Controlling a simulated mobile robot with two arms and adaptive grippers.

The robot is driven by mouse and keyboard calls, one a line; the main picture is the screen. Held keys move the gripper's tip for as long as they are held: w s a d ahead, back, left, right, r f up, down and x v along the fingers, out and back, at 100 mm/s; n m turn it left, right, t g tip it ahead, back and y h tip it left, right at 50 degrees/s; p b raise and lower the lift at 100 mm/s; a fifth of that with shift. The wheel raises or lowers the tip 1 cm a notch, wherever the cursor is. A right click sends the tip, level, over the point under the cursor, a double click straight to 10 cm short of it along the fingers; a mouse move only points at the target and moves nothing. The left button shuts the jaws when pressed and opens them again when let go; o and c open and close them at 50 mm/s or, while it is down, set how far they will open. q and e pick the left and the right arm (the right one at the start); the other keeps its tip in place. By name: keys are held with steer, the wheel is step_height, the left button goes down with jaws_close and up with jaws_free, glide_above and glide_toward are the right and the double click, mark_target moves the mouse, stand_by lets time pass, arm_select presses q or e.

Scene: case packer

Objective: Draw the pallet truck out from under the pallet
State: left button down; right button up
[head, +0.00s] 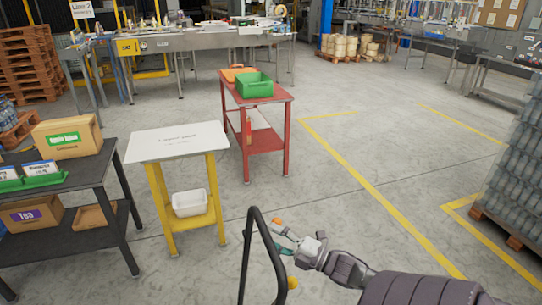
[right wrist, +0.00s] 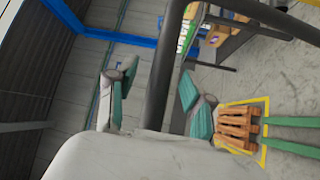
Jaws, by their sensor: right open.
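The black looped handle (head: 246,256) of what looks like the pallet truck stands upright at the bottom centre of the head view. My right gripper (head: 281,237) is open beside the loop. In the right wrist view the dark handle bar (right wrist: 172,65) runs between the spread teal fingers of this gripper (right wrist: 158,78); I cannot tell whether they touch it. A bare wooden pallet (right wrist: 238,126) lies inside a yellow floor outline in that view. Two green bars (right wrist: 290,122), perhaps the forks, reach towards it; whether they go under it is unclear. My left gripper is not in view.
A yellow-legged stand (head: 178,142) and a black table with boxes (head: 85,172) are at the left. A red table (head: 262,95) with a green crate (head: 253,85) stands beyond. A loaded pallet (head: 512,238) is at the right. Floor between is clear.

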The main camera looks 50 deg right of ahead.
steer(key=v, duration=1.1)
steer(key=shift+f, duration=0.1)
